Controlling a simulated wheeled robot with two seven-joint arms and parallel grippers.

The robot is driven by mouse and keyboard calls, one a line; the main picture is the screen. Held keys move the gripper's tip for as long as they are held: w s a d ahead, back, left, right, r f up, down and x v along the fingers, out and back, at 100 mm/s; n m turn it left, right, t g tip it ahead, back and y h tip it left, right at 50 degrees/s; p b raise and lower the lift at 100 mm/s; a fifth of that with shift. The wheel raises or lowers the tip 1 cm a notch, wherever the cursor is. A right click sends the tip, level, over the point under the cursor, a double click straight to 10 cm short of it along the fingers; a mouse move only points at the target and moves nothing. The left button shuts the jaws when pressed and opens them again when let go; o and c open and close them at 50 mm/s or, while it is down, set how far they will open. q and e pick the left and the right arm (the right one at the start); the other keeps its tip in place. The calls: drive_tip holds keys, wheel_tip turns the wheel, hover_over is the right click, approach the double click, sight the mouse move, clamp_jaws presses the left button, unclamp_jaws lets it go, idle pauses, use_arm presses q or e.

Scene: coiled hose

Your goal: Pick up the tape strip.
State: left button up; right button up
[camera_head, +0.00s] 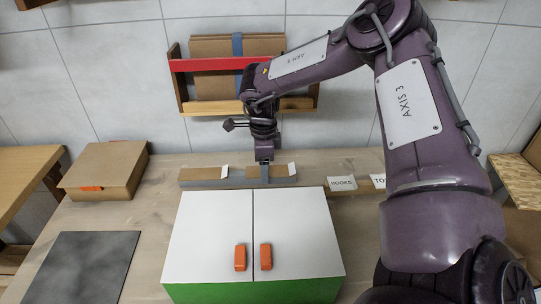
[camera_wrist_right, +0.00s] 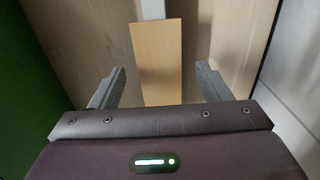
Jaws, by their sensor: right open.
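A long wooden block (camera_head: 200,173) with a grey front face lies on the table behind the white cabinet. Two small white strips, at its left (camera_head: 224,171) and right (camera_head: 292,169), sit at its edge; I cannot tell for sure which is the tape strip. My right gripper (camera_head: 265,178) points down at the block between these two strips. In the right wrist view my right gripper (camera_wrist_right: 160,70) is open, with the wooden block (camera_wrist_right: 158,60) showing between its fingers and a pale strip (camera_wrist_right: 153,9) at the block's far end. Nothing is held. My left gripper is out of view.
The white cabinet (camera_head: 211,230) with orange handles (camera_head: 240,257) stands just in front of the block. Small label cards (camera_head: 342,183) stand to the right. A cardboard box (camera_head: 105,168) and a dark mat (camera_head: 80,265) lie left. A wall rack (camera_head: 195,105) hangs behind.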

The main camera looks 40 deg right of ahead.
drive_tip(key=c, duration=1.1)
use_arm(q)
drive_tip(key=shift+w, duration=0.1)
use_arm(e)
drive_tip(key=shift+o, duration=0.2)
drive_tip(key=shift+r, duration=0.2)
